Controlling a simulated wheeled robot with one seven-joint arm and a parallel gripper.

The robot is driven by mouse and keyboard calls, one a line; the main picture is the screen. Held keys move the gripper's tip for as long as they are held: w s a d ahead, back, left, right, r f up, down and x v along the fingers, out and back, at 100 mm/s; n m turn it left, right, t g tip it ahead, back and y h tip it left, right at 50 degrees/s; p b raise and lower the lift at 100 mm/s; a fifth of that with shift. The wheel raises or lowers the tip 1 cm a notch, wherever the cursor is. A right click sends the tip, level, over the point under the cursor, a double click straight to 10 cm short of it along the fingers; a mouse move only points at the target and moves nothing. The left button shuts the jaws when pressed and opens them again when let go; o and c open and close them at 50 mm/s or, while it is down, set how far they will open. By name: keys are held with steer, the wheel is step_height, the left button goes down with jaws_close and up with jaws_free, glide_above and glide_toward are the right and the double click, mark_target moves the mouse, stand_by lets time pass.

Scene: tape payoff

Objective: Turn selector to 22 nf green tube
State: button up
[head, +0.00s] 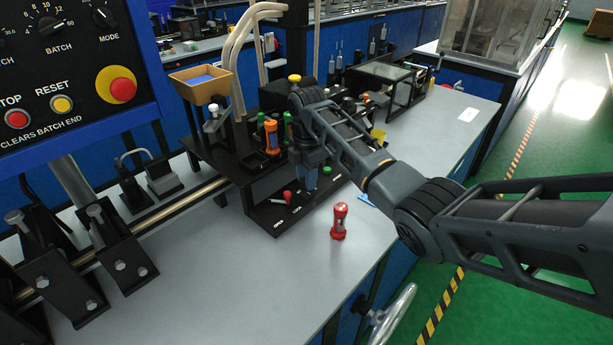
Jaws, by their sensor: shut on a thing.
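My gripper (311,187) points down over the black base plate (262,216) of the tube stand. Its jaws are closed on a small part that they mostly hide, apparently the selector. I cannot read the selector's setting. A red-tipped lever or knob (287,196) lies on the plate just left of my gripper. A low green piece (327,170) sits just right of it. Green tubes (288,124) stand in the rack behind, beside an orange tube (271,138). Small white labels on the plate are too small to read.
A red tube (338,221) stands upright on the grey bench (230,290), right of the plate. A tan bin (201,84) stands at the back left. A control panel (70,60) fills the upper left. Black clamps (115,265) line the left. The front bench is clear.

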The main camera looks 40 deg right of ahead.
steer(key=shift+w+r+n, duration=0.1)
steer(key=shift+n, duration=2.2)
steer(key=o, duration=1)
steer(key=shift+o, duration=0.2)
step_height(320, 180, up, 8)
steer(key=shift+f+b, duration=0.15)
steer(key=shift+b, duration=0.45)
steer(key=shift+s+f, duration=0.1)
steer(key=shift+s, duration=0.15)
